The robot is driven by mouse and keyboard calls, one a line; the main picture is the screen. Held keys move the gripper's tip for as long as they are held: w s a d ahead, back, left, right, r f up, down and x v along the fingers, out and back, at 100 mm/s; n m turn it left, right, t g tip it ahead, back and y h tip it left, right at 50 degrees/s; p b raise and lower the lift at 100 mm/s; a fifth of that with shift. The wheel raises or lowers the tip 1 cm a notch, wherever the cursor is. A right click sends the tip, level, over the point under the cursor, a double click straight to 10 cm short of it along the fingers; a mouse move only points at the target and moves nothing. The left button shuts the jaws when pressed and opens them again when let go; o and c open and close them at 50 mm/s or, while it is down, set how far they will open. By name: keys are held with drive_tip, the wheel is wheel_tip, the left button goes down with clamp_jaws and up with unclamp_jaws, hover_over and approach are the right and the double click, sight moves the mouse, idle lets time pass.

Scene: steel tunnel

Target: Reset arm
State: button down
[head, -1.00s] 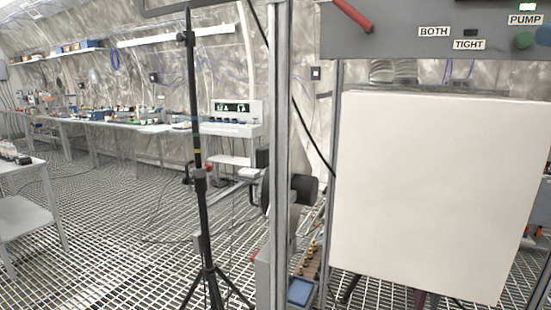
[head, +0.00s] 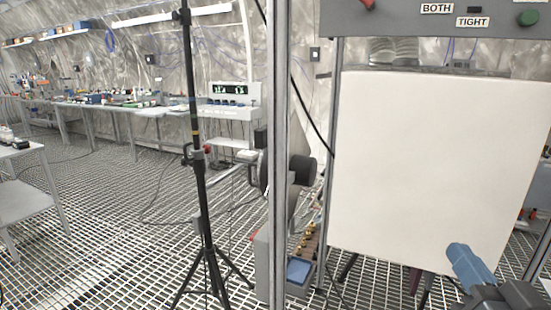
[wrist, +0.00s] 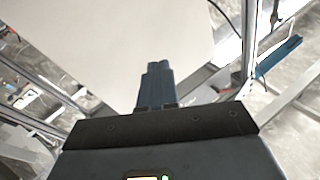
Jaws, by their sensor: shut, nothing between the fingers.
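My gripper (head: 459,251) has blue fingers and shows at the lower right of the head view, in front of the lower edge of a large white panel (head: 430,150). In the wrist view my gripper (wrist: 154,66) points up the picture with its two blue fingers together and nothing between them. The white panel (wrist: 130,30) fills the upper middle of that view behind the fingertips. I cannot tell how far the fingertips are from it.
A grey control box (head: 420,20) with a red handle and labels hangs above the panel. A metal post (head: 279,150) and a black tripod stand (head: 197,160) stand to the left. Long workbenches (head: 130,107) line the far wall. Grated floor (head: 110,210) is open at left.

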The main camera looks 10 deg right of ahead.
drive_tip(key=s+a+f+g, duration=0.2)
drive_tip(key=s+a+f, duration=0.5)
drive_tip(key=s+f, duration=0.5)
drive_tip(key=s+a+n+g+y, duration=0.1)
drive_tip(key=s+n, duration=0.1)
drive_tip(key=s, duration=0.7)
drive_tip(key=s+a+f+n+g+y, duration=0.1)
drive_tip(key=s+a+n+y, duration=0.1)
drive_tip(key=s, duration=0.6)
drive_tip(key=shift+s+a+n, duration=0.25)
drive_tip(key=shift+s+n, duration=0.05)
drive_tip(key=shift+s, duration=0.05)
